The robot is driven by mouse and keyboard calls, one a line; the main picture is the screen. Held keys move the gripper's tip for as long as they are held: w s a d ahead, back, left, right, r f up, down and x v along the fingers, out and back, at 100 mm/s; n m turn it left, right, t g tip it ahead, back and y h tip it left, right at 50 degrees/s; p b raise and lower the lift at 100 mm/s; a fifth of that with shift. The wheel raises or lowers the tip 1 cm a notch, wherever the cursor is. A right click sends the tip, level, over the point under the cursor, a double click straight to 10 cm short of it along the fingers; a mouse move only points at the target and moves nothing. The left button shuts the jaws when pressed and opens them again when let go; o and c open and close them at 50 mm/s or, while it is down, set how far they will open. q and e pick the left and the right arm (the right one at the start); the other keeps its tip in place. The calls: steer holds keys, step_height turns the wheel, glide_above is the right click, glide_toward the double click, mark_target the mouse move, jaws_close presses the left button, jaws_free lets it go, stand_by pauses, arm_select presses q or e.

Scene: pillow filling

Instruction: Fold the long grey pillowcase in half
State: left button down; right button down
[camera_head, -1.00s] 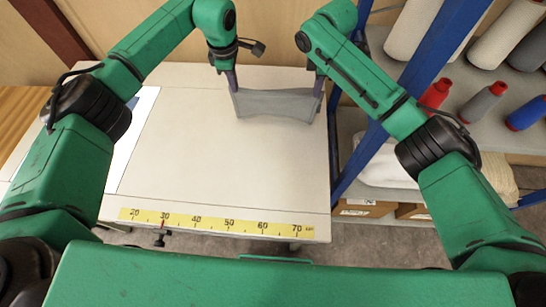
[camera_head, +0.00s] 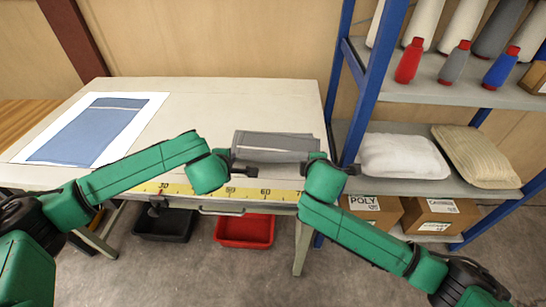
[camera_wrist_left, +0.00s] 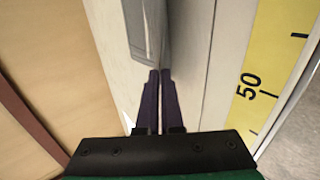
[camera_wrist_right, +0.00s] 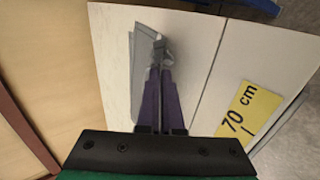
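The grey pillowcase (camera_head: 275,140) lies near the front right of the table, doubled over, with layered edges showing. My left gripper (camera_head: 234,160) is at its front left corner; in the left wrist view the purple fingers (camera_wrist_left: 160,73) are close together against the grey cloth (camera_wrist_left: 143,30). My right gripper (camera_head: 315,158) is at the front right corner; in the right wrist view its fingers (camera_wrist_right: 160,72) are shut on bunched cloth (camera_wrist_right: 150,45). My arms partly hide both corners in the head view.
A yellow measuring tape (camera_head: 180,189) runs along the table's front edge. A white sheet with a blue rectangle (camera_head: 85,130) lies at the left. A blue-framed shelf (camera_head: 365,85) with spools and pillows stands close at the right. The table's back middle (camera_head: 220,100) is clear.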

arm_select(q)
steer(key=shift+s+f, duration=0.2)
steer(key=shift+f, duration=0.25)
arm_select(e)
steer(key=shift+s+f, duration=0.15)
steer(key=shift+f, duration=0.3)
arm_select(q)
steer(key=shift+w+f, duration=0.3)
steer(key=shift+w, duration=0.2)
arm_select(e)
steer(key=shift+w+f, duration=0.3)
steer(key=shift+w, duration=0.2)
arm_select(q)
steer(key=c, duration=1.1)
jaws_free()
arm_select(e)
steer(key=c, duration=1.1)
jaws_free()
arm_select(q)
steer(key=o, duration=0.4)
steer(key=shift+s+r, duration=0.2)
arm_select(e)
steer(key=o, duration=0.4)
steer(key=shift+s+r+t, duration=0.2)
steer(key=shift+t, duration=0.1)
arm_select(q)
steer(key=shift+f, duration=0.1)
arm_select(e)
steer(key=shift+f, duration=0.1)
